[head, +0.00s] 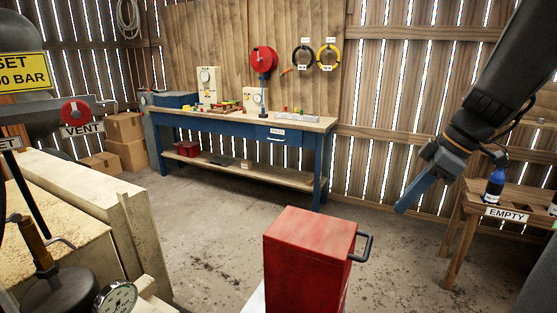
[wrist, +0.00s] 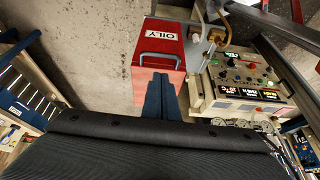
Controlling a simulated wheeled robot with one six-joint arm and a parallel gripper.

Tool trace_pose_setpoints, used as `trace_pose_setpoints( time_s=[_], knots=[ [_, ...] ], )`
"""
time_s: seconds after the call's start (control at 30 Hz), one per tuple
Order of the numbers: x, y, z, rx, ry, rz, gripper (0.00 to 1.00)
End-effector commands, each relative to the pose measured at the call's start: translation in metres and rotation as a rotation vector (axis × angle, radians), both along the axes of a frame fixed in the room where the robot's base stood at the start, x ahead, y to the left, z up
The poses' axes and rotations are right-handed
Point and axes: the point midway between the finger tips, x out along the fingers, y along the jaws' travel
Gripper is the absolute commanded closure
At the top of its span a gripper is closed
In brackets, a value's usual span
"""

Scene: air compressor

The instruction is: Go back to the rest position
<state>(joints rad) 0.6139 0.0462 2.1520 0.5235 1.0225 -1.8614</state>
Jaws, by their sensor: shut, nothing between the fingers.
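My gripper (head: 404,207) hangs from the arm at the right of the head view, pointing down and to the left. Its blue fingers are together with nothing between them. In the wrist view the shut fingers (wrist: 160,97) reach up from the bottom middle, in line with the red box below. The gripper is in free air, to the right of the red box in the head view and apart from the small table.
A red box (head: 305,255) with a dark handle stands in front; its OILY label (wrist: 163,34) shows in the wrist view. A wooden table (head: 478,203) labelled EMPTY is at right. A blue workbench (head: 225,128) stands behind. Machinery (head: 70,215) fills the left. Floor between is clear.

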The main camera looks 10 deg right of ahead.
Motion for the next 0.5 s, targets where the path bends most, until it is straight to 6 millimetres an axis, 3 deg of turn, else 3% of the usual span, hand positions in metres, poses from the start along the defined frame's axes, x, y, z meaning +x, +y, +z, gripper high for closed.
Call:
trace_pose_setpoints(
  time_s=[0.5],
  knots=[
    [-0.043,0.101,-0.101,-0.145,0.335,-0.54,1.0]
  ],
)
